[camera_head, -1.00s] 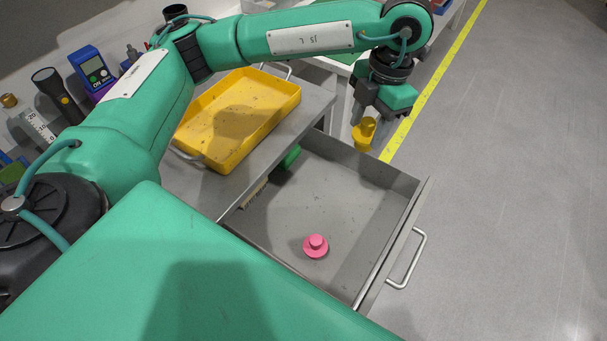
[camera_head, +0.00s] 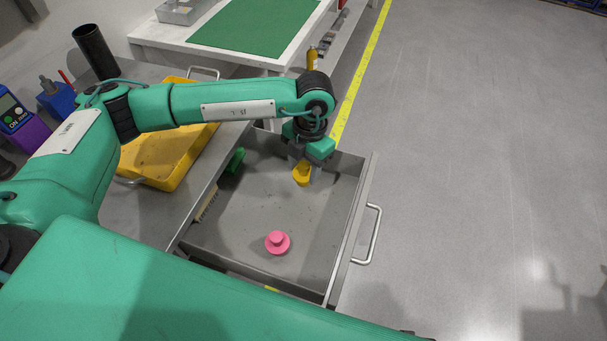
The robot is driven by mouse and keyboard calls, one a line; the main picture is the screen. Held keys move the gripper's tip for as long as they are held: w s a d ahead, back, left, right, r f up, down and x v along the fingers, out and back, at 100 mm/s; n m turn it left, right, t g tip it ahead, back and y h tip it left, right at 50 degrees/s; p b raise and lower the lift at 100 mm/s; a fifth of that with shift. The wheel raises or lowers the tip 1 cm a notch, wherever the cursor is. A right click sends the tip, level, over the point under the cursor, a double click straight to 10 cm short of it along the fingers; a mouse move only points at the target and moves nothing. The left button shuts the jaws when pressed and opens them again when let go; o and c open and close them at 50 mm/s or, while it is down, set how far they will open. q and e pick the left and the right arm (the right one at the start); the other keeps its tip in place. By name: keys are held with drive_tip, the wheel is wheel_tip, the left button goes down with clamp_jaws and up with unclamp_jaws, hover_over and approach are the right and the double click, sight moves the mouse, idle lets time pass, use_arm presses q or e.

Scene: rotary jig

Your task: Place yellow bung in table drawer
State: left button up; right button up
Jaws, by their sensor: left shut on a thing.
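The yellow bung (camera_head: 302,174) is between the fingers of my left gripper (camera_head: 304,170), which is shut on it. The gripper points down over the far end of the open table drawer (camera_head: 240,226). The bung appears to be inside the drawer's outline, near its far right corner; I cannot tell whether it touches the drawer floor. A pink bung (camera_head: 277,242) stands in the near part of the drawer. My right gripper is not in view.
A green object (camera_head: 235,160) and a brush-like item (camera_head: 206,204) lie along the drawer's left side. A yellow tray (camera_head: 160,172) sits on the table left of the drawer. The drawer's front handle (camera_head: 371,236) faces right, over clear floor.

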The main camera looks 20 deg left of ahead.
sight(304, 177)
use_arm(q)
drive_tip(key=shift+f, duration=1.95)
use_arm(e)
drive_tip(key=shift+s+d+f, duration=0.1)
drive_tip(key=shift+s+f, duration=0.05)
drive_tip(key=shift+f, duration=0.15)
use_arm(q)
drive_tip(key=shift+f, duration=0.15)
drive_tip(key=o, duration=1.1)
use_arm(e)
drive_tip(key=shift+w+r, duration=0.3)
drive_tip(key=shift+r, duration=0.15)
